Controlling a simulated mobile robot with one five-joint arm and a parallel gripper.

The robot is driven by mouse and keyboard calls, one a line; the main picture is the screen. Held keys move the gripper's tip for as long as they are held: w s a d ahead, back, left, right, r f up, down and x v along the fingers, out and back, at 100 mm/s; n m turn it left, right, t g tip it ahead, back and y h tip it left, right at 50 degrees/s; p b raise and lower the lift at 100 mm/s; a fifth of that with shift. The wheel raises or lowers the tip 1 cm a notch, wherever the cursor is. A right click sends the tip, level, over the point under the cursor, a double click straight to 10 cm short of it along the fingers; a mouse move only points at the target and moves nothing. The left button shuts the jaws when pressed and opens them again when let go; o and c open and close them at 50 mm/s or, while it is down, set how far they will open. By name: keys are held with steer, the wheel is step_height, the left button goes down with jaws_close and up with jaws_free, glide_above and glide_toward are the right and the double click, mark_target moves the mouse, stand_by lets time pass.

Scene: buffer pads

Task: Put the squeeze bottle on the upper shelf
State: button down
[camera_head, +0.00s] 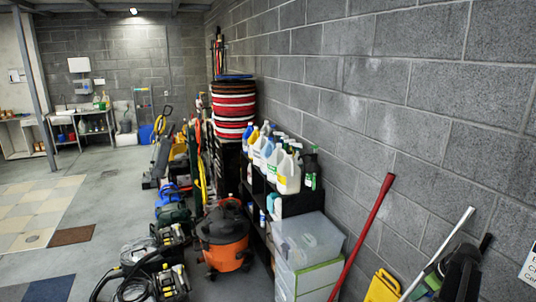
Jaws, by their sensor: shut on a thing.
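A black shelf unit (262,188) stands against the grey block wall. A lower level holds a few more bottles (273,206), partly in shadow. I cannot tell which of these, if any, is the squeeze bottle. My gripper does not show in this view.
An orange and black shop vacuum (223,238) stands before the shelf unit. Clear plastic bins (307,243) are stacked at its near end. A red pole (362,235) and a yellow item (382,287) stand to the right. Open floor (112,185) lies to the left.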

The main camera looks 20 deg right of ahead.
step_height(320, 180, down, 14)
steer(key=b, duration=1.3)
step_height(320, 180, up, 14)
steer(key=p, duration=1.4)
steer(key=shift+r, duration=0.2)
step_height(320, 180, down, 14)
steer(key=b, duration=1.4)
steer(key=shift+f, duration=0.25)
steer(key=shift+r, duration=0.2)
